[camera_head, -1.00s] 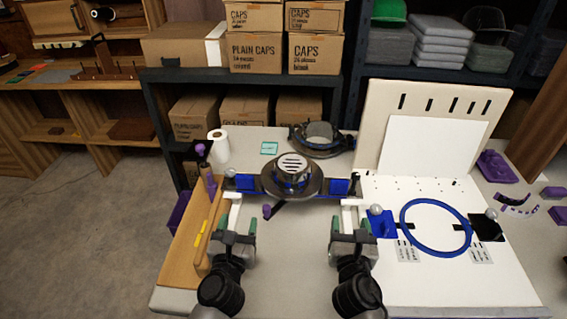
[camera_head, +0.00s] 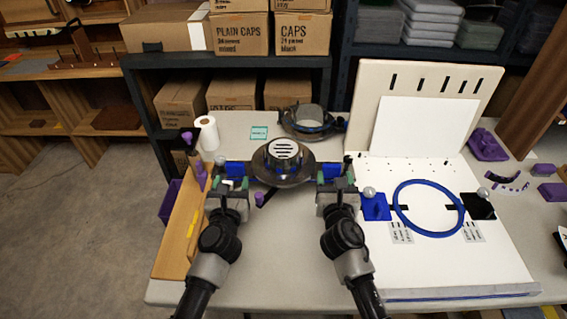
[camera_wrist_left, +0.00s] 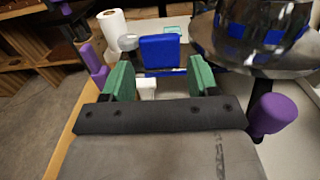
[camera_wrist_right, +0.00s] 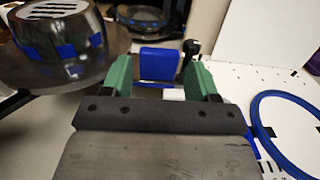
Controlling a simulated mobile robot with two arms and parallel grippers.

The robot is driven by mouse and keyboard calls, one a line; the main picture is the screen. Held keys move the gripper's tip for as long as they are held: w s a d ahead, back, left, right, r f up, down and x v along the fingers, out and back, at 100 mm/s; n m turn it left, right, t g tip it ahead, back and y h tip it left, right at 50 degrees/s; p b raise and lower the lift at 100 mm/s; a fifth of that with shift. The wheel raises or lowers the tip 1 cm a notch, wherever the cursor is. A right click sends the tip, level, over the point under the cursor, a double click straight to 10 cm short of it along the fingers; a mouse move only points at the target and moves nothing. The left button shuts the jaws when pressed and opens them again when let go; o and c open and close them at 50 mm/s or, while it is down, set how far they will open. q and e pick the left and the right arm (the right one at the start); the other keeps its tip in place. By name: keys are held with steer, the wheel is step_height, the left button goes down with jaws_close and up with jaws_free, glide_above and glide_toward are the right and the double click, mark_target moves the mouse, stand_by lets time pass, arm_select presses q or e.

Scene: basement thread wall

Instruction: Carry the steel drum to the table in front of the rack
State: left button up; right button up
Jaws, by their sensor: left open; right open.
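The steel drum (camera_head: 283,178) is a shiny round piece with a white slotted top, and it stands on the light worktable (camera_head: 290,270). A blue handle block sits at each side, the left one (camera_head: 236,170) and the right one (camera_head: 328,171). My left gripper (camera_head: 228,184) is open at the left block; in the left wrist view the block (camera_wrist_left: 160,50) shows between and just beyond the green fingertips. My right gripper (camera_head: 336,182) is open at the right block, which shows likewise in the right wrist view (camera_wrist_right: 159,64). Contact cannot be told.
A second round fixture (camera_head: 308,122) stands behind the drum. A paper roll (camera_head: 207,132) and wooden rail (camera_head: 180,235) are at left. A white board with a blue hoop (camera_head: 400,215) lies at right. Dark shelving (camera_head: 235,62) with cartons stands behind. Floor is free at far left.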

mark_target(235, 169)
arm_select(q)
steer(key=shift+w+d, duration=0.1)
steer(key=shift+w, duration=2.3)
arm_select(e)
steer(key=shift+w+d, duration=0.1)
steer(key=shift+w, duration=2.3)
arm_select(q)
jaws_close()
arm_select(e)
jaws_close()
arm_select(q)
steer(key=shift+r, duration=0.25)
arm_select(e)
steer(key=shift+r, duration=0.25)
